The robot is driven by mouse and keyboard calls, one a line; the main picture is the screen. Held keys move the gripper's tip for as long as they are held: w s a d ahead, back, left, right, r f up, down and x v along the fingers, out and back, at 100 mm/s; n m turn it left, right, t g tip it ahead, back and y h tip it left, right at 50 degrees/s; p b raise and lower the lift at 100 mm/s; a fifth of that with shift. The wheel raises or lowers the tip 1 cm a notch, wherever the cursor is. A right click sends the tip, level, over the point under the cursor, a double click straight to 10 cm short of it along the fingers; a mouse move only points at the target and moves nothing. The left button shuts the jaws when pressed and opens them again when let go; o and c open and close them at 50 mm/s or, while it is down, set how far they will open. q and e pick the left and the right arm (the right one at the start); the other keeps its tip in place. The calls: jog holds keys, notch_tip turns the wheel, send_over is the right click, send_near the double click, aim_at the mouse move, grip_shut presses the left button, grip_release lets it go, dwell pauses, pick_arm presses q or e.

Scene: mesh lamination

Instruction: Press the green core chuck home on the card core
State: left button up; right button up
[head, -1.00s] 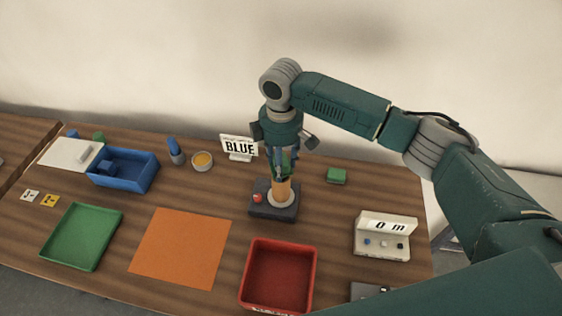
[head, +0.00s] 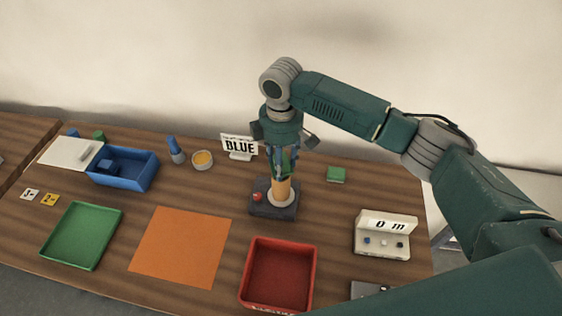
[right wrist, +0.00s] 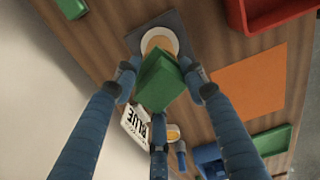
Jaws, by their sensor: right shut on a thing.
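The card core (head: 283,189) is a tan upright cylinder on a dark base with a pale ring and a red button. My right gripper (head: 281,172) is directly above it, pointing down. In the right wrist view, my right gripper (right wrist: 160,88) is shut on the green core chuck (right wrist: 160,82), its fingers around the block. The chuck is in line with the core; the round pale plate (right wrist: 160,40) shows behind it. Whether the chuck touches or is seated on the core is hidden by the fingers. My left gripper is not in view.
A red tray (head: 278,275) stands in front of the base (head: 262,212), and an orange sheet (head: 181,247) lies to the left. A BLUE sign (head: 239,147) stands behind. A second green block (head: 336,174) and a counter box (head: 383,236) are to the right.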

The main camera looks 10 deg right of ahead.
jog(key=shift+f, duration=1.15)
jog(key=shift+s+f, duration=0.2)
dwell(0.4)
jog(key=shift+r, duration=0.15)
jog(key=shift+w+r, duration=0.2)
jog(key=shift+r, duration=0.75)
dwell(0.8)
jog(key=shift+f, duration=0.9)
dwell(0.5)
jog(key=shift+s+f, duration=0.2)
jog(key=shift+r, duration=0.15)
dwell(0.3)
